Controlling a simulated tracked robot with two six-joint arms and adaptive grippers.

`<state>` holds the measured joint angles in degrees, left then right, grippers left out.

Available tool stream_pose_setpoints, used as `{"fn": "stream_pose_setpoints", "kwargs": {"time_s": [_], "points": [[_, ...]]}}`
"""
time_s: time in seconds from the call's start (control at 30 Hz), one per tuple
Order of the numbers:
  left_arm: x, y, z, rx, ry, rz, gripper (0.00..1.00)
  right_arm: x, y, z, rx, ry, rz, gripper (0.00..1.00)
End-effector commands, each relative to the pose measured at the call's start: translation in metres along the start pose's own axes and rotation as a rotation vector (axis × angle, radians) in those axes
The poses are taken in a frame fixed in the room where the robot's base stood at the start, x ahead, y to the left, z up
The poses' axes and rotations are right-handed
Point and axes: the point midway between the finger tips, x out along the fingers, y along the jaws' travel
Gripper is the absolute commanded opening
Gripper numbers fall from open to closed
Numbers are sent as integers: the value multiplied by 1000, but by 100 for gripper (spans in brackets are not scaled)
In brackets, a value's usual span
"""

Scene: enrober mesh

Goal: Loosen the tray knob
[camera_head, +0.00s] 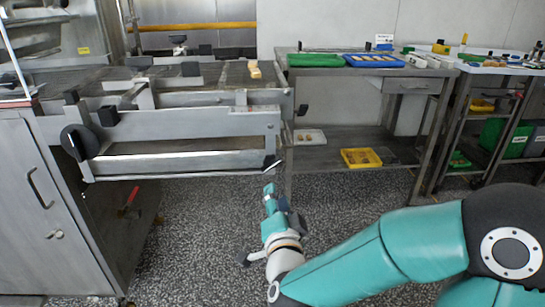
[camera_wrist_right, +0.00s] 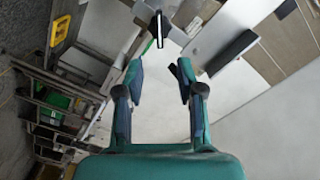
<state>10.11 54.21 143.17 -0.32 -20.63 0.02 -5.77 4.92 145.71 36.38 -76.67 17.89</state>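The enrober (camera_head: 190,130) stands at the left in the head view, with a long metal tray (camera_head: 180,163) low on its front. A small black knob with a pale stripe (camera_head: 271,163) sits at the tray's right end, and I take it for the tray knob. In the right wrist view a black piece with a pale stripe (camera_wrist_right: 159,28), apparently this knob, lies ahead of the fingers. My right gripper (camera_head: 269,190) is just below the knob and apart from it. In the right wrist view its fingers (camera_wrist_right: 160,75) are spread and empty. My left gripper is not in view.
A large round black knob (camera_head: 80,142) is on the enrober's left side, and a red-handled lever (camera_head: 132,196) is below. A steel table (camera_head: 345,133) with a yellow bin (camera_head: 361,158) on its shelf stands to the right. Speckled floor (camera_head: 200,250) is open in front.

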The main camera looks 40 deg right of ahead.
Motion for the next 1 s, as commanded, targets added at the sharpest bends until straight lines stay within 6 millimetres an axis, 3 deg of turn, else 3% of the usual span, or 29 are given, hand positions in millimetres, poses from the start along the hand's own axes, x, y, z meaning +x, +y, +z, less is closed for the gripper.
{"fn": "stream_pose_setpoints", "kwargs": {"time_s": [0.03, 0.37, 0.7, 1.0], "points": [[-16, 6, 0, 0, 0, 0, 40, 4, -4, -4, -4, -4, 7, 38], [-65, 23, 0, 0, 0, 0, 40, 35, -3, -3, 0, -7, 5, 38], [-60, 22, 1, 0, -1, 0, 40, 99, 2, 1, 5, -3, -1, 38], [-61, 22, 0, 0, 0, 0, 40, 120, 2, 1, 5, -5, 0, 38]]}}
